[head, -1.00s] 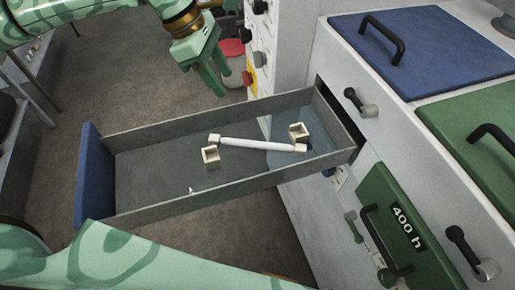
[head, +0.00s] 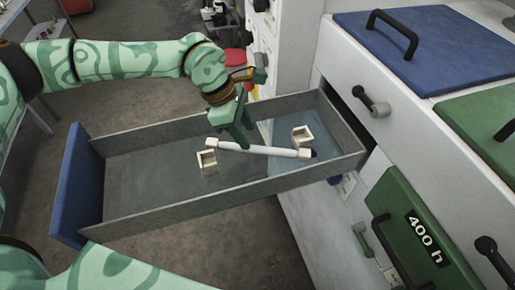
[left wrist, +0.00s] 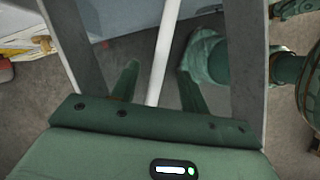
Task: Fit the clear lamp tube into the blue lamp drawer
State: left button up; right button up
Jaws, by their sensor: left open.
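The lamp tube (head: 270,150) is a white rod with cream end caps, lying inside the pulled-out lamp drawer. The drawer has grey walls and a blue front (head: 78,187) at the left. Two cream sockets, a left one (head: 207,163) and a right one (head: 302,137), stand in the drawer; the tube's ends appear beside them, not in them. My left gripper (head: 231,138) is open over the tube's left part. In the left wrist view the tube (left wrist: 158,60) runs between the spread fingers (left wrist: 157,85). My right gripper is out of view.
The drawer's grey side walls (head: 200,202) surround the tube. The white cabinet (head: 430,130) stands at right, with a blue lid (head: 430,48) and a green 400 h panel (head: 405,230). A red-topped container (head: 237,62) is behind the drawer.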

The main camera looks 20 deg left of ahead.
aim_at(256, 146)
pick_arm(q)
jog(key=x, duration=0.5)
jog(key=shift+d, duration=0.25)
jog(key=shift+s+r, duration=0.1)
grip_shut()
